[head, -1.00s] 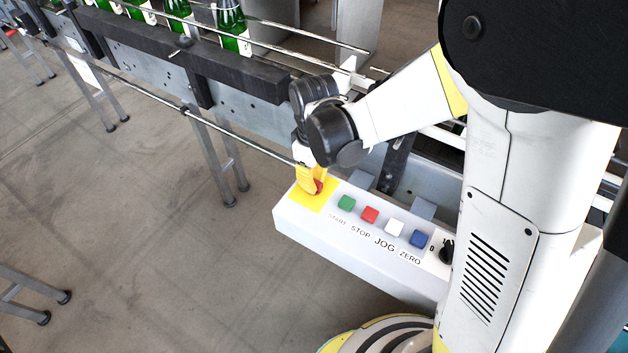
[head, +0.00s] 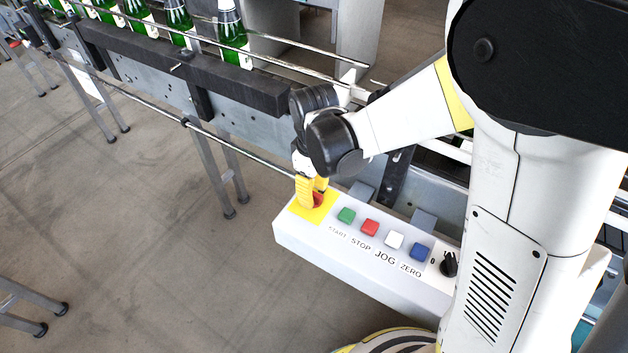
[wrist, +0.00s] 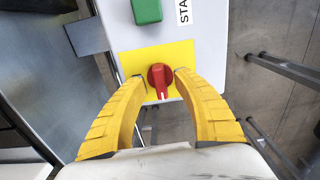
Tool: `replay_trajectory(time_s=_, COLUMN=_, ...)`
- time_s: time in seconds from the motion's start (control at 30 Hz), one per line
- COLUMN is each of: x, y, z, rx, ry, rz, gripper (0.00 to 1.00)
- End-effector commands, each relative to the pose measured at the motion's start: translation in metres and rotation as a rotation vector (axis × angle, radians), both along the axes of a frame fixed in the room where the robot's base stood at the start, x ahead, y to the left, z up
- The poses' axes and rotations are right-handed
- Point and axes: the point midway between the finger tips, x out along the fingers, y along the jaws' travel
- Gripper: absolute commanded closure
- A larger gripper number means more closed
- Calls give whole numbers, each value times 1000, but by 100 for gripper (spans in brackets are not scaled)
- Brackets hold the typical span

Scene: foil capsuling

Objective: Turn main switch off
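The red rotary knob (wrist: 160,80), with a white pointer line, sits on a yellow plate (wrist: 187,53) at the left end of a white control box. In the wrist view its line points toward the bottom of the picture. My gripper (wrist: 158,75) is open, with its yellow fingers on either side of the knob. I cannot tell whether the fingertips touch it. In the head view my gripper (head: 312,192) points down at the yellow plate (head: 320,212) and partly hides the red knob (head: 318,200).
On the box are a green START button (head: 346,215), a red STOP button (head: 369,227), a white JOG button (head: 394,239), a blue ZERO button (head: 420,251) and a black rotary knob (head: 449,264). A conveyor with green bottles (head: 233,30) runs behind. Floor in front is clear.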

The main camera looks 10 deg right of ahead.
Motion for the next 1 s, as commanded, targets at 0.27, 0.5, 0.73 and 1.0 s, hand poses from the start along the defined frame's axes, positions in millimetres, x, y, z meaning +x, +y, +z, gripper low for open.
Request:
replay_trajectory(time_s=0.27, x=-1, y=0, z=58, rx=0, ry=0, rz=0, gripper=64)
replay_trajectory(time_s=0.5, x=-1, y=0, z=101, rx=0, ry=0, rz=0, gripper=64)
replay_trajectory(time_s=0.73, x=-1, y=0, z=113, rx=0, ry=0, rz=0, gripper=64)
replay_trajectory(time_s=1.0, x=-1, y=0, z=113, rx=0, ry=0, rz=0, gripper=64)
